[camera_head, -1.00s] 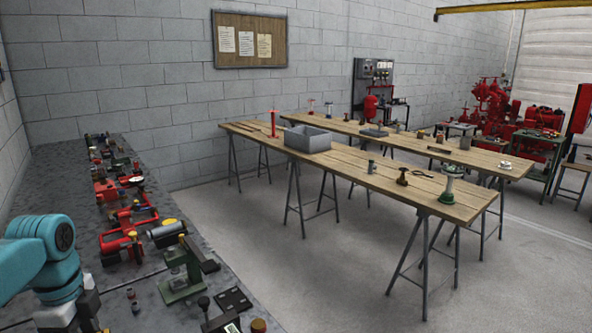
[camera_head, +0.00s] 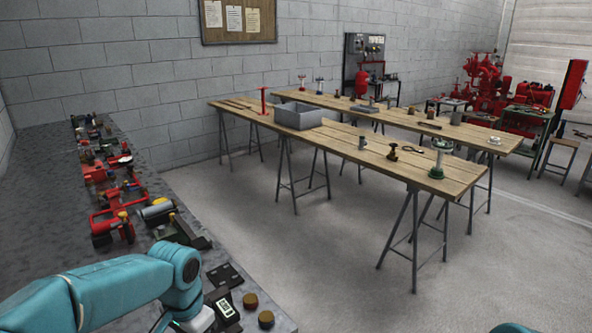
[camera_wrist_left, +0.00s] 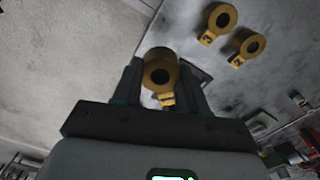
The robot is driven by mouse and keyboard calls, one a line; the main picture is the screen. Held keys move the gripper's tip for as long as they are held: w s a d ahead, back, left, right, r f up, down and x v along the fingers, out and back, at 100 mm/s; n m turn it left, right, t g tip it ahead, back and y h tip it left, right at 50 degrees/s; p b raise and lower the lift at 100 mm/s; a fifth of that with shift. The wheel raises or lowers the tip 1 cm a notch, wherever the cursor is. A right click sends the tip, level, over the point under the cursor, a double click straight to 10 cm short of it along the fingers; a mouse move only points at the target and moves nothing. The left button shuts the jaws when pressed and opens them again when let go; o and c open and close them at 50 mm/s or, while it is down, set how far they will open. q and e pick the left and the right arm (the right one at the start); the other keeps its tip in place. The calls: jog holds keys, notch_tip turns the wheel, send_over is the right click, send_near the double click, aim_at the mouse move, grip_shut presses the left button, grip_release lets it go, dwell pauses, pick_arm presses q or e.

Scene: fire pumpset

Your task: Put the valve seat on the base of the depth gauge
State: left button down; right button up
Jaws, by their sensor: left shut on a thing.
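The valve seat, taken to be the thick brass-yellow ring with a dark bore (camera_wrist_left: 160,68), sits between the two dark fingers of my left gripper (camera_wrist_left: 158,80) in the left wrist view. The gripper is shut on it. A yellow tab shows just below the ring. My right gripper is not in view.
Two more tagged yellow rings (camera_wrist_left: 222,17) lie on the bench in the left wrist view. A black plate (camera_head: 225,276), a green fixture (camera_head: 182,232) and red tools (camera_head: 115,215) crowd the bench (camera_head: 40,190). Wooden trestle tables (camera_head: 340,150) stand across open floor.

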pick_arm(q)
jog(key=n, duration=0.3)
jog(key=shift+w+d+f+n, duration=0.15)
jog(key=shift+w+n, duration=0.15)
jog(key=shift+n, duration=0.1)
jog(key=shift+w+n, duration=0.1)
jog(key=shift+n, duration=0.8)
jog(key=s+f, duration=0.4)
jog(key=shift+s+f, duration=0.1)
jog(key=shift+f, duration=0.2)
jog(key=shift+w, duration=0.3)
